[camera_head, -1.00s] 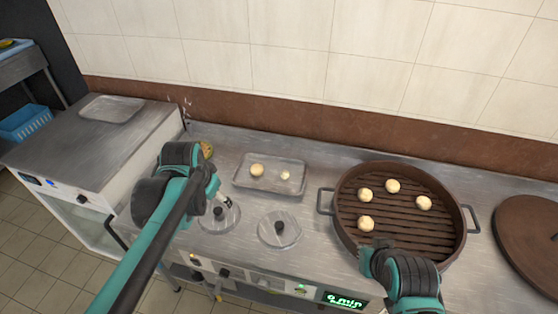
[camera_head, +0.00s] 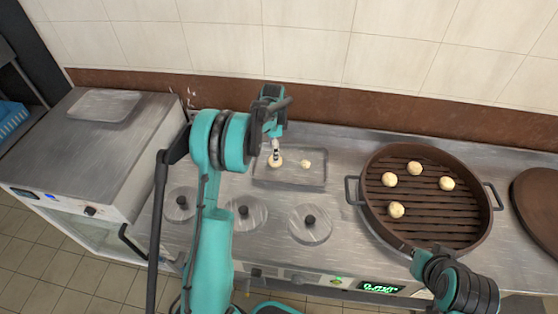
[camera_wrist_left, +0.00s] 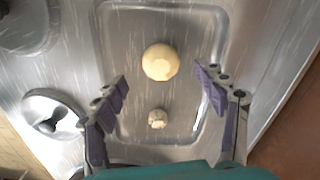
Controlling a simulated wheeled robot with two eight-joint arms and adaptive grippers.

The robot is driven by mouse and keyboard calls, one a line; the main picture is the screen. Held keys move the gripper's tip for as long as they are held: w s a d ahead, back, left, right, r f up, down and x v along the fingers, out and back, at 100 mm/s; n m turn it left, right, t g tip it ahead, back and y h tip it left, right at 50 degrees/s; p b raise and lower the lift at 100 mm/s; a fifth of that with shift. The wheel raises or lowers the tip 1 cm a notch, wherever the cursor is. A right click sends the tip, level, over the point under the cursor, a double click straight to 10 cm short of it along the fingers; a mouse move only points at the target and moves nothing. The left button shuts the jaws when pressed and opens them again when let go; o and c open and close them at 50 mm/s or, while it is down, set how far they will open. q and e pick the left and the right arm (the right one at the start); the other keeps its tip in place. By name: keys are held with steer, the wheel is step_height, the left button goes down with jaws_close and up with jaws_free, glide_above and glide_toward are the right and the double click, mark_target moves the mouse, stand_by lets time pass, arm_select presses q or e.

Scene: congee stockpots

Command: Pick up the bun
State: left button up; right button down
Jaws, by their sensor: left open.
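The left wrist view shows the larger bun (camera_wrist_left: 160,62) and the smaller, lumpier bun (camera_wrist_left: 157,118) from above. My left gripper (camera_wrist_left: 162,82) is open and empty, its fingers spread to either side of the tray's middle. In the head view my left gripper (camera_head: 275,148) hangs over the larger bun and partly covers it. My right gripper (camera_head: 412,252) is by the steamer's front rim; its fingers are too small to read.
A round brown steamer (camera_head: 368,222) holds several buns on its slats, right of the tray. Its brown lid (camera_head: 538,200) lies farther right. Lidded pots (camera_head: 310,225) are set in the counter in front. Another metal tray (camera_head: 104,105) lies on the left cabinet.

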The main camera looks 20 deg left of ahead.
arm_select(q)
step_height(320, 180, down, 6)
steer(key=b, duration=0.2)
steer(key=shift+w+d+b, duration=0.15)
steer(key=shift+b, duration=0.2)
steer(key=shift+r, duration=0.1)
steer(key=c, duration=1.2)
